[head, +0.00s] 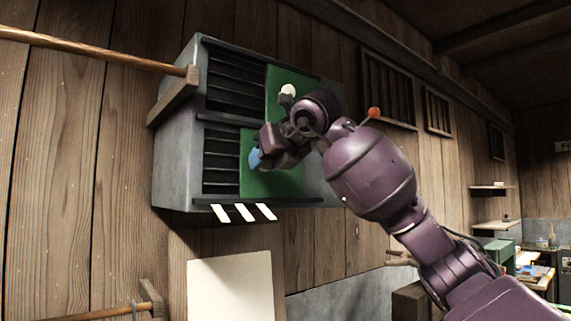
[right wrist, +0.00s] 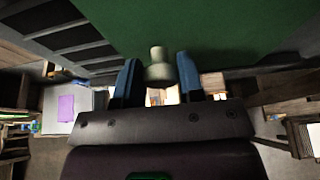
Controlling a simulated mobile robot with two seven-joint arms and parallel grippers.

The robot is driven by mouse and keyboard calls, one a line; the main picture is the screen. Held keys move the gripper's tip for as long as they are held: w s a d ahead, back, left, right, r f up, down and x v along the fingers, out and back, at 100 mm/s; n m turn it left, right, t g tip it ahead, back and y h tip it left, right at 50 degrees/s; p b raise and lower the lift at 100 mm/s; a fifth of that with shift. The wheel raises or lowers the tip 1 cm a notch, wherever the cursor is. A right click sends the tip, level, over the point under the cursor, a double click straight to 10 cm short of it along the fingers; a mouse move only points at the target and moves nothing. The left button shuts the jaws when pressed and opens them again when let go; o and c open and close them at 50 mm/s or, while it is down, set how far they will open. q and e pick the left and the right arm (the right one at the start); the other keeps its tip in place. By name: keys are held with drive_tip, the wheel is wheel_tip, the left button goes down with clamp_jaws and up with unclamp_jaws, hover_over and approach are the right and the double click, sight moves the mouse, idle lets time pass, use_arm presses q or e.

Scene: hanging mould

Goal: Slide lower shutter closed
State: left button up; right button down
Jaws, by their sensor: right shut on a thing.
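A grey wall-mounted box (head: 180,110) has an upper and a lower row of dark slats. The lower green shutter (head: 277,183) covers the right part of the lower opening, and the lower slats (head: 221,160) to its left are uncovered. My right gripper (head: 258,157) is at the lower shutter, shut on its pale knob (right wrist: 159,66), which stands between the blue fingers in the right wrist view. In the head view the gripper hides this knob. The upper green shutter (head: 278,82) has a cream knob (head: 288,91), and slats to its left are uncovered. My left gripper is not in view.
A pale panel (head: 230,287) stands below. My right arm hides much of the box's right side.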

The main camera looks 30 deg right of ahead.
drive_tip(key=a, duration=0.8)
drive_tip(key=shift+s+a+b, duration=0.3)
drive_tip(key=shift+s+b, duration=0.05)
drive_tip(key=shift+b, duration=0.05)
drive_tip(key=shift+a, duration=0.3)
drive_tip(key=c, duration=1)
unclamp_jaws()
drive_tip(key=shift+a, duration=0.1)
drive_tip(key=shift+o, duration=1.3)
drive_tip(key=shift+a, duration=0.2)
drive_tip(key=shift+d, duration=0.1)
drive_tip(key=shift+d, duration=0.1)
drive_tip(key=shift+s+r, duration=0.1)
drive_tip(key=shift+s, duration=0.05)
